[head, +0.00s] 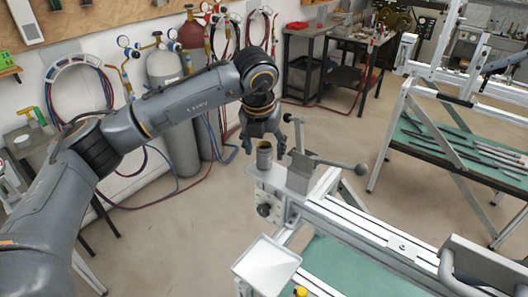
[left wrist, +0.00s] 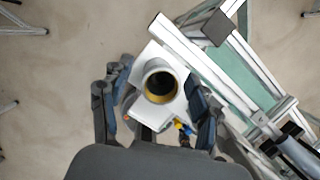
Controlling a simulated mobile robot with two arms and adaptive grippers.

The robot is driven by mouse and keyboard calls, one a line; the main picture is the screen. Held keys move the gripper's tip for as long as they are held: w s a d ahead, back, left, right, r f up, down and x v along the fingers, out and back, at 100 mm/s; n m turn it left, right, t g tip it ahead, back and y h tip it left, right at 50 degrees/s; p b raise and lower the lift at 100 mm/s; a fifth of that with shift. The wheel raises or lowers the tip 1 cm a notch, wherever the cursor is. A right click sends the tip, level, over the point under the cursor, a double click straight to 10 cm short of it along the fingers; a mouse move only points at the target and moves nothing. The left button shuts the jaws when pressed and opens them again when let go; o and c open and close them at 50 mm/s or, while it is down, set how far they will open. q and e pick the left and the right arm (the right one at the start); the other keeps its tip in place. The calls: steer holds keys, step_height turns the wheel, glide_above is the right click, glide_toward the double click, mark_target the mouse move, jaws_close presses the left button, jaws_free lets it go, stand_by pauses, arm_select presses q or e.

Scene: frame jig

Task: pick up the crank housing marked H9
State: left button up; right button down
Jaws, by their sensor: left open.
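A short hollow cylinder with a dark bore and a yellowish inner rim (head: 264,158) stands upright on a pale block at the near end of the metal frame. I take it to be the crank housing, but no H9 mark is legible. It also shows in the left wrist view (left wrist: 160,84), between the spread fingers with gaps on both sides. My left gripper (head: 262,137) points down just above it, open and empty. My right gripper does not show.
A lever with a ball end (head: 361,169) sticks out right of the cylinder, close to the gripper. A white tray (head: 266,264) sits nearer on the frame. Gas cylinders (head: 182,120) stand by the wall behind. A second frame table (head: 460,145) is at right.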

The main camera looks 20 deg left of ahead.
arm_select(q)
jaws_close()
